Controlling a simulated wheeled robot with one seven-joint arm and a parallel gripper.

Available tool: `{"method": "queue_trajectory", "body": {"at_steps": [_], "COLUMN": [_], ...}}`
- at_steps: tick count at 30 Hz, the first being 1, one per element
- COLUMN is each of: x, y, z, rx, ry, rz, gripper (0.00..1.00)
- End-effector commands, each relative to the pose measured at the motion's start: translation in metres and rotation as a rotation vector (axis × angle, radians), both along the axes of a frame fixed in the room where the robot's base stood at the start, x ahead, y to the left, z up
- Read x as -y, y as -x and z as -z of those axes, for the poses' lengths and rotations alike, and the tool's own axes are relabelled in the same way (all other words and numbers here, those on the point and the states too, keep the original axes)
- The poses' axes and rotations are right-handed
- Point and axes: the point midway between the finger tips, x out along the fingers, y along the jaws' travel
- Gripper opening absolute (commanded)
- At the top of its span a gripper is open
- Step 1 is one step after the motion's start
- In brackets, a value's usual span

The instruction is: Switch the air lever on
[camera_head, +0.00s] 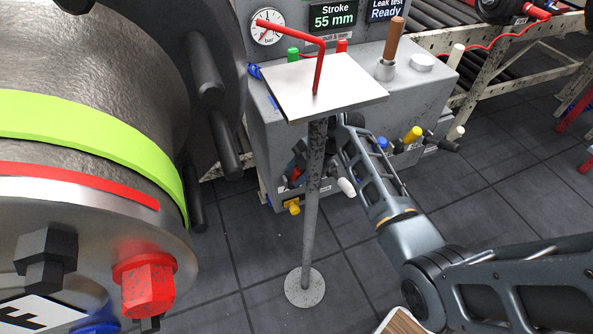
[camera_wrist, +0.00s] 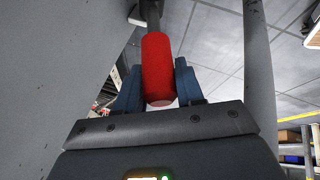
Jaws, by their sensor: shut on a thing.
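In the wrist view a red cylindrical grip (camera_wrist: 158,55) sits on the end of a dark rod; it looks like the air lever's handle. My gripper (camera_wrist: 155,84) has its two blue fingers on either side of the grip, shut on it. The rod runs away from me, to the top of the picture. In the head view my arm reaches in from the right toward the grey cabinet (camera_head: 262,150). The post and plate partly cover my gripper there, and I cannot make out the lever. Its on or off position cannot be read.
A metal plate (camera_head: 350,98) on a thin post (camera_head: 311,220), with a bent red rod (camera_head: 319,68) on it, stands before the cabinet. A large drum with a green band (camera_head: 110,142) fills the left. A roller conveyor (camera_head: 450,42) is behind. Dark floor is open at lower middle.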

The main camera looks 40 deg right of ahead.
Motion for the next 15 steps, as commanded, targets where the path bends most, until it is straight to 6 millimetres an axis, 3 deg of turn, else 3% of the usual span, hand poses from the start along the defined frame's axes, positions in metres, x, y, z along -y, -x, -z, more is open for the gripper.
{"method": "queue_trajectory", "body": {"at_steps": [6,15], "x": [-0.007,-0.008], "y": [0.015,0.02], "z": [0.013,0.013], "rx": [0.127,0.193], "ry": [0.051,0.082], "rz": [0.001,0.0], "gripper": [0.0,0.0]}}
